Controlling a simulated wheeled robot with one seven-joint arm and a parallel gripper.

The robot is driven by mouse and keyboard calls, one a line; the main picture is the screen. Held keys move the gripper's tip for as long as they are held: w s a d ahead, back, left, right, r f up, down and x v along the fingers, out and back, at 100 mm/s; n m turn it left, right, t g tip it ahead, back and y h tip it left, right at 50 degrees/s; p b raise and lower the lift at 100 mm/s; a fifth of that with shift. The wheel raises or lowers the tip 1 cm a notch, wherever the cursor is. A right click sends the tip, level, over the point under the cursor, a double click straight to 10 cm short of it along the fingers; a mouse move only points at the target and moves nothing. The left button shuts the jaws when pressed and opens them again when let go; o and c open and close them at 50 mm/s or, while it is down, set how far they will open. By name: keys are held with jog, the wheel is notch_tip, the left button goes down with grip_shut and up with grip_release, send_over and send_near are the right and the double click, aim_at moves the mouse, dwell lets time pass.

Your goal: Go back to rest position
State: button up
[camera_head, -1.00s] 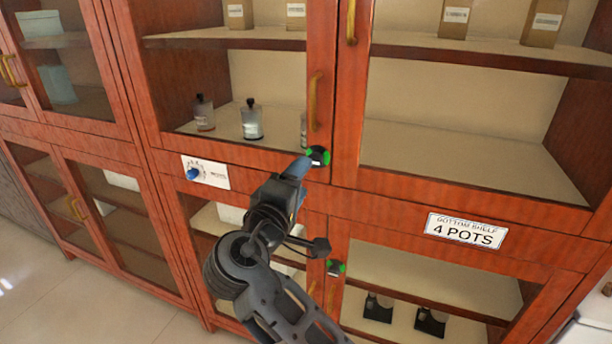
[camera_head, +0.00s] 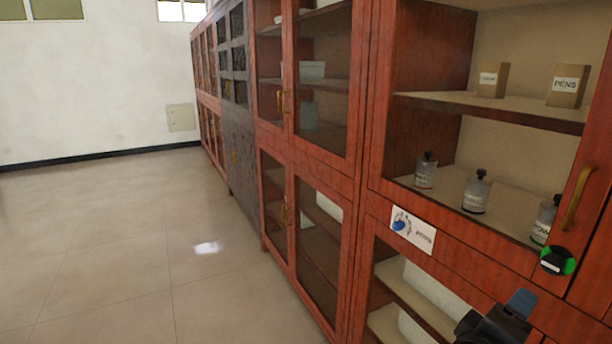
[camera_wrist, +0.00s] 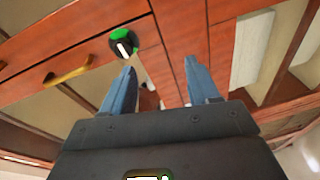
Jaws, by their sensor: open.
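My gripper (camera_head: 508,312) is at the lower right of the head view, in front of the wooden cabinet, and is only partly in frame. In the wrist view my gripper (camera_wrist: 160,85) shows two blue fingers spread apart with nothing between them. A round black knob with green sides (camera_head: 557,261) sits on the cabinet frame just above and right of my gripper. The same knob (camera_wrist: 123,43) shows in the wrist view beyond the left finger, and I cannot tell how far apart they are.
The red-brown glass-door cabinet (camera_head: 377,110) runs along the right side. Glass bottles (camera_head: 477,192) and pens boxes (camera_head: 566,88) stand on its shelves. A brass handle (camera_head: 577,198) juts out near the knob. The tiled floor (camera_head: 120,250) to the left is clear up to the white wall (camera_head: 90,95).

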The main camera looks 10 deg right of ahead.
jog(key=s+a+f+n+t+y, duration=0.1)
jog(key=s+a+f+t+y, duration=0.1)
jog(key=s+a+f+y, duration=0.45)
jog(key=s+a+f+n+t+y, duration=0.15)
jog(key=s+a+f+y, duration=0.25)
jog(key=s+f, duration=0.45)
jog(key=s+a+r+m+t+y, duration=0.1)
jog(key=s+a+r+m+y, duration=0.1)
jog(key=s+r, duration=0.3)
jog(key=s+a+r+m+t+y, duration=0.1)
jog(key=s+r+m, duration=0.3)
jog(key=s, duration=0.9)
notch_tip(320, 180, up, 2)
jog(key=shift+s+a+m+t+y, duration=0.35)
jog(key=shift+y, duration=0.3)
